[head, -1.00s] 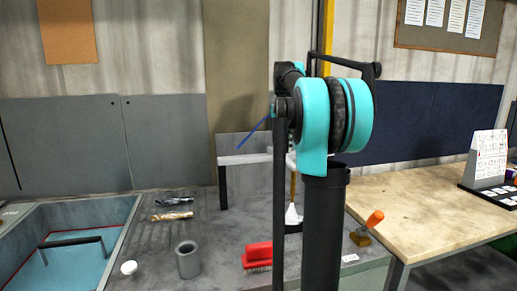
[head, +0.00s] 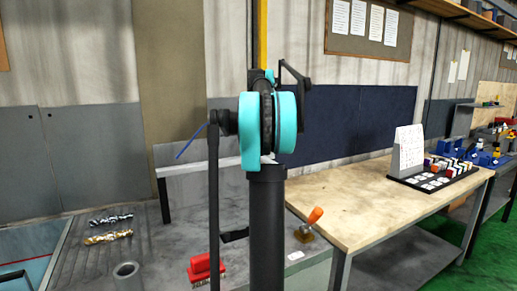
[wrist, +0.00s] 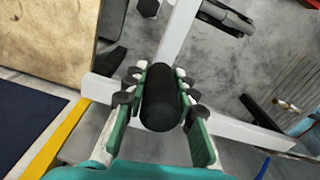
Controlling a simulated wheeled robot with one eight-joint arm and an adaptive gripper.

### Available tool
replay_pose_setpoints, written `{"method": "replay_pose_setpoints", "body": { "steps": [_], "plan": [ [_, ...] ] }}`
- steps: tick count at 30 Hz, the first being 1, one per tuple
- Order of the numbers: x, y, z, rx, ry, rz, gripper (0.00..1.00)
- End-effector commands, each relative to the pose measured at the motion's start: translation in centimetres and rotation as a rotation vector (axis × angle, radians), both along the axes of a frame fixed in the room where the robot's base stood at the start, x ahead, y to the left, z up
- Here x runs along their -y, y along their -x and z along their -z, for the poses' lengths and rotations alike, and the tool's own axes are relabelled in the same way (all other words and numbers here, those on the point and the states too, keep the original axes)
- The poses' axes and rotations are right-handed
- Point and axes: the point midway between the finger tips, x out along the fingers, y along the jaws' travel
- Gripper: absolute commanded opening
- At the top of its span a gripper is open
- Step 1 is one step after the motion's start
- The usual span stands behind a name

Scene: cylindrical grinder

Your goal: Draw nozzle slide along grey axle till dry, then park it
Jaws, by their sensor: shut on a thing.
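My gripper (wrist: 160,76) shows in the wrist view, its two green-padded fingers closed on either side of a black cylindrical grip (wrist: 160,105). I cannot tell whether this grip belongs to the nozzle slide. Two pale bars cross behind it: one (wrist: 177,35) runs up from the grip and one (wrist: 245,133) slants across the picture. In the head view my teal and black arm hides the gripper and the grip. A pale crossbar (head: 205,166) on a dark post shows left of the arm. I cannot pick out the grey axle or any wetness on it.
A wooden table (head: 350,205) with a black rack (head: 440,178) extends right.

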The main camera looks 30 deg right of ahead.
Motion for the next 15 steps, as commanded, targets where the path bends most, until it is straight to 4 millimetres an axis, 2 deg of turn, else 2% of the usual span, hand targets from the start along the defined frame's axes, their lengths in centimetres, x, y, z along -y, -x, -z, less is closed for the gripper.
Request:
{"method": "replay_pose_setpoints", "body": {
  "steps": [4, 5, 9, 15],
  "plan": [
    [-0.03, -0.06, -0.02, 0.001, 0.000, 0.000, 0.00],
    [-0.04, -0.05, -0.02, 0.001, 0.000, 0.000, 0.29],
    [-0.06, -0.04, -0.01, 0.001, 0.000, 0.000, 0.46],
    [-0.07, -0.03, -0.01, 0.001, 0.000, 0.000, 0.48]
  ]
}}
